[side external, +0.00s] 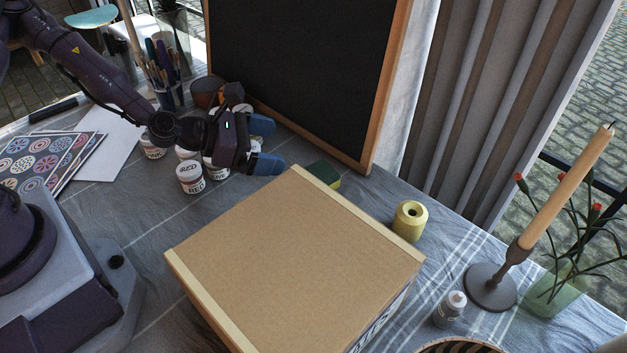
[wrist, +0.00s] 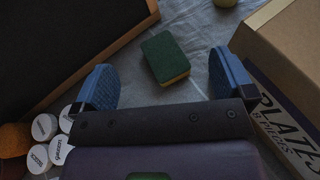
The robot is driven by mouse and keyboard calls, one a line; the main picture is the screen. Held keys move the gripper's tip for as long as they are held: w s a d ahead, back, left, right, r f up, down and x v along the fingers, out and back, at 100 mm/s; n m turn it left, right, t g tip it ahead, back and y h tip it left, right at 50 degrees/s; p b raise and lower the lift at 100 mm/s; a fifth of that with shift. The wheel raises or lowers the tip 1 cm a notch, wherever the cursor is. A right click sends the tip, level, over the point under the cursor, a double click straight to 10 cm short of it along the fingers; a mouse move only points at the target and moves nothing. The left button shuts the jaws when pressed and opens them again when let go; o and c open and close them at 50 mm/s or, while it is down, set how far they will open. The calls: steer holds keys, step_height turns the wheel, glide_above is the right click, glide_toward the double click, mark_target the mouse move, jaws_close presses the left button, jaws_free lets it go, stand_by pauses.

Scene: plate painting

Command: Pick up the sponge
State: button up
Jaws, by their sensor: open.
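The sponge (wrist: 166,58) is green on top and yellow below, and lies on the cloth. In the wrist view it is ahead of my gripper (wrist: 164,85), in line with the gap between the two blue fingers. In the side view only part of the sponge (side external: 325,173) shows behind the cardboard box. There my gripper (side external: 264,145) is to the left of the sponge, apart from it. My gripper is open and empty.
The cardboard box (side external: 295,265) stands close to the sponge's right in the wrist view. A framed blackboard (side external: 310,65) stands behind. Several paint jars (side external: 190,178) are near my gripper. A yellow holder (side external: 409,221) and a candlestick (side external: 492,286) are to the right.

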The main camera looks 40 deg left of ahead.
step_height(320, 180, down, 7)
steer(key=shift+d+f, duration=0.1)
steer(key=shift+f, duration=0.05)
steer(key=shift+x, duration=3.7)
steer(key=c, duration=0.9)
